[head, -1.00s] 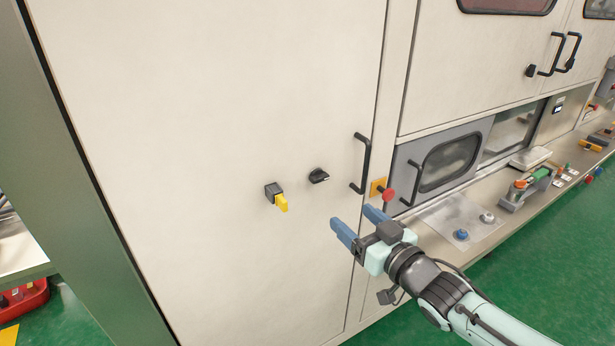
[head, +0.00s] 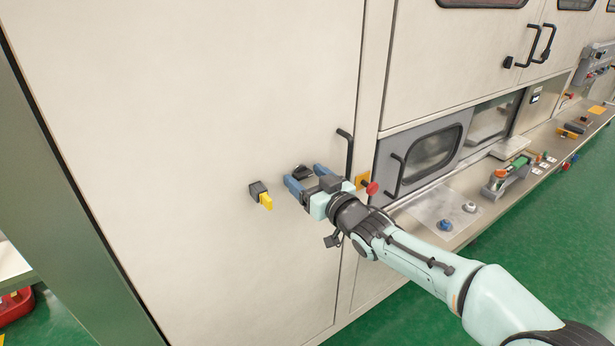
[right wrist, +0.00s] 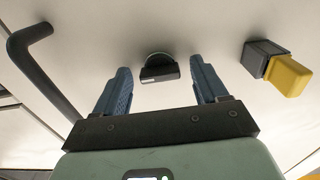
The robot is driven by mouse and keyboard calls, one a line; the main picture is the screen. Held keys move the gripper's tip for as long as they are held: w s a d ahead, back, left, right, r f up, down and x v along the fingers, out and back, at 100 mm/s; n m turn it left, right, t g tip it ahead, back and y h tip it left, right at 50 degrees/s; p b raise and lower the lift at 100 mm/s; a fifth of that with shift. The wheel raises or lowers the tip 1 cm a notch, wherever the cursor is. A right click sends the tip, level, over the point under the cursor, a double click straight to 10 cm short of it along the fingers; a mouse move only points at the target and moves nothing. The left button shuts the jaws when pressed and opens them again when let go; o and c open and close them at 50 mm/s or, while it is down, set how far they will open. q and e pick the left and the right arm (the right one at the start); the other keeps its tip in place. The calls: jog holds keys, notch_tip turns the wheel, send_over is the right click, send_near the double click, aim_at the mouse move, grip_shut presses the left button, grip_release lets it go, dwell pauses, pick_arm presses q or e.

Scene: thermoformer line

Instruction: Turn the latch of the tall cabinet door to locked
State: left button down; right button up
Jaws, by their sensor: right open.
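The tall cabinet door (head: 200,90) is a large cream panel that looks closed. Its black latch knob (head: 303,172) sits on the door, left of the black door handle (head: 347,150). My right gripper (head: 303,183) is open at the latch, with blue fingers partly hiding it in the head view. In the right wrist view the latch (right wrist: 159,68) shows between and just beyond the two open fingertips (right wrist: 158,80), with a visible gap on each side. I cannot tell if they touch it. My left gripper is not in view.
A black switch block with a yellow tab (head: 264,200) sticks out of the door left of the latch. A red button on a yellow plate (head: 370,187) is right of the gripper. A steel ledge (head: 425,212) with several controls runs along the right.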

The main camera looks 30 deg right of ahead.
jog(key=c, duration=1.1)
jog(key=shift+o, duration=0.2)
